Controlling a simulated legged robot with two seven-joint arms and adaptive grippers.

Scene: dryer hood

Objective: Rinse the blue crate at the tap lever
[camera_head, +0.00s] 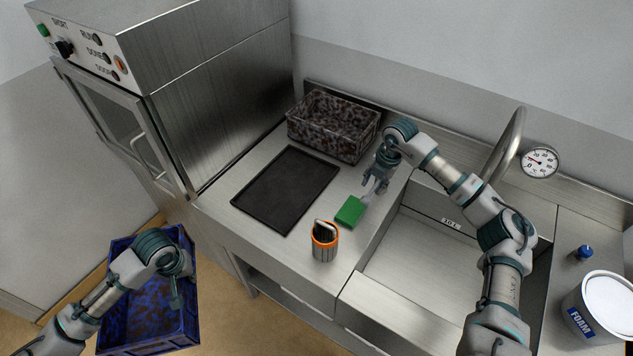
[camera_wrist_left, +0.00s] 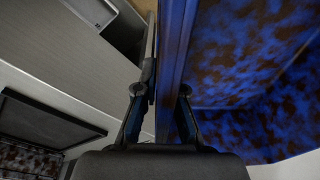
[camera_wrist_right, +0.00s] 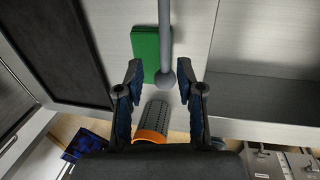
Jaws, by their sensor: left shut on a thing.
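The blue crate (camera_head: 150,322), speckled with brown dirt, is at the lower left of the head view, beyond the counter edge and above the floor. My left gripper (camera_head: 177,290) is shut on its rim; the left wrist view shows the fingers on either side of the crate's wall (camera_wrist_left: 176,50). My right gripper (camera_head: 372,187) is open above the counter, at the grey handle of a green scrubber (camera_head: 349,211). In the right wrist view the handle's round end (camera_wrist_right: 168,79) lies between the parted fingers. A curved tap spout (camera_head: 506,140) and a small blue knob (camera_head: 585,252) stand behind and right of the sink.
The sink basin (camera_head: 412,252) is empty where visible. A dirty dark crate (camera_head: 334,124) and a black tray (camera_head: 287,188) are on the left counter, with an orange-rimmed cup (camera_head: 325,243) near the front. A foam tub (camera_head: 600,308) stands right. A steel machine (camera_head: 190,90) stands left.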

